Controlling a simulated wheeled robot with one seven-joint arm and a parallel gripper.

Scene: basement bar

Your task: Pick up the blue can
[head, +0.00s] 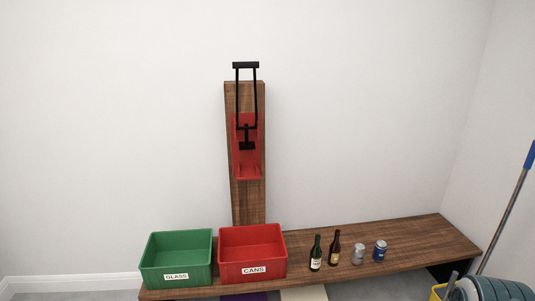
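The blue can (380,251) stands upright on the wooden bench (420,237) in the head view, right of centre. It has a silvery top and is the rightmost of the small items there. A silver-grey can (358,254) stands just to its left, with a small gap between them. My gripper does not show in the head view.
A green bottle (316,254) and a brown bottle (335,249) stand left of the cans. A red CANS bin (253,270) and green GLASS bin (176,277) sit further left. A red can crusher (240,160) is on an upright board behind. The bench's right end is clear.

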